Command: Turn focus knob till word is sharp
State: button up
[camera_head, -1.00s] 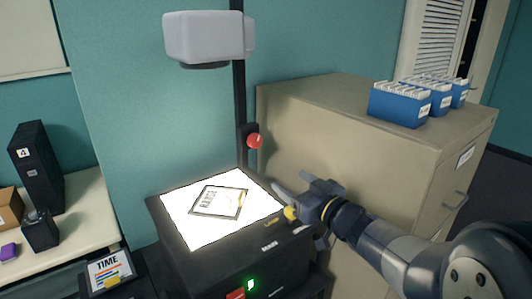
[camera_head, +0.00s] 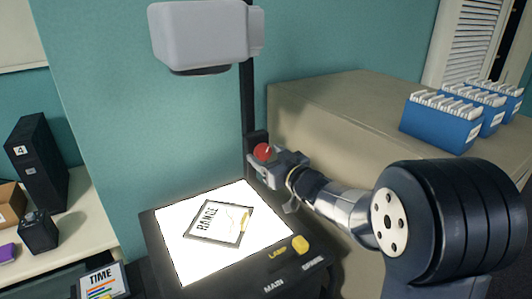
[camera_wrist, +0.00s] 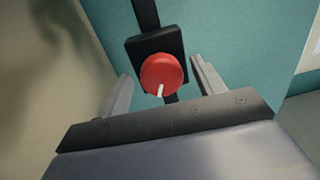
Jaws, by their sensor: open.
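The red focus knob (camera_head: 263,152) sits on a black block on the projector's upright post. In the wrist view the knob (camera_wrist: 163,74) shows a white pointer mark toward its lower edge. My gripper (camera_head: 262,168) is open at the knob, with one finger on each side of it in the wrist view (camera_wrist: 160,82); I cannot tell whether either finger touches it. The projector's lit glass (camera_head: 180,240) holds a framed slide (camera_head: 218,238) with the word RANGE. The projector head (camera_head: 200,35) hangs above. No projected word on a wall is in view.
A yellow knob (camera_head: 300,244) marked LAMP is on the projector's front. A beige cabinet (camera_head: 330,100) with blue card boxes (camera_head: 440,122) stands behind my arm. A TIME card (camera_head: 102,280) lies at lower left, below a side bench (camera_head: 85,225).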

jog(key=shift+w+a, duration=0.25)
jog(key=shift+c, duration=0.4)
